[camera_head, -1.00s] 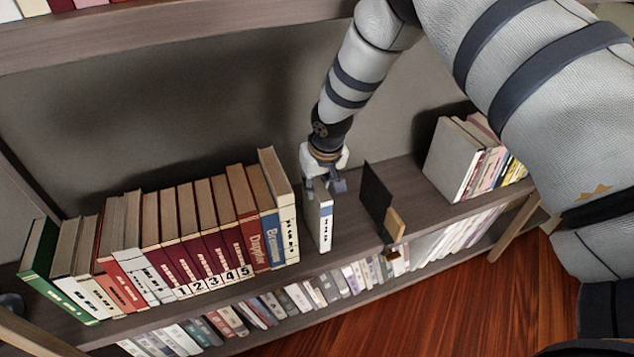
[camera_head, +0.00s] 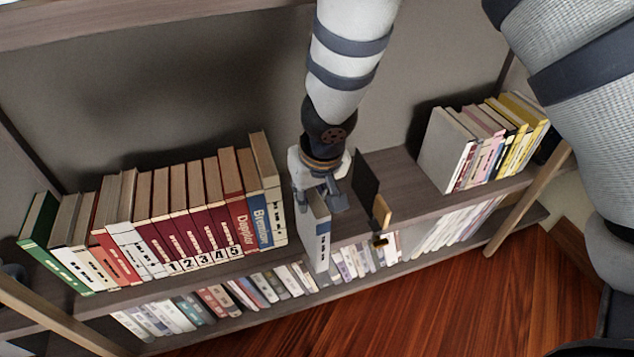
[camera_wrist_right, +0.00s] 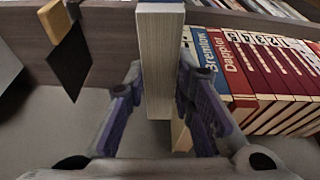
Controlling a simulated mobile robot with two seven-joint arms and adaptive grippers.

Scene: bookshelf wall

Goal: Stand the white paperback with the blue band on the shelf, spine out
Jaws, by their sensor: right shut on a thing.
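The white paperback with the blue band (camera_head: 317,238) is upright in my right gripper (camera_head: 320,198), its narrow spine facing the camera. Its lower end overlaps the shelf's front edge and the lower row of books in the head view; I cannot tell whether it touches the shelf (camera_head: 415,215). In the right wrist view the paperback (camera_wrist_right: 158,65) shows its pale page edges between the two fingers (camera_wrist_right: 158,95), which are shut on it. The fingers hide part of its upper end. My left gripper is not in view.
A row of books (camera_head: 190,225) stands left of the paperback, ending in a blue "Bremlow" book and a cream one. A black bookend plate (camera_head: 366,178) with a wooden block (camera_head: 381,212) stands close right. Bare shelf separates it from more books (camera_head: 450,155) further right.

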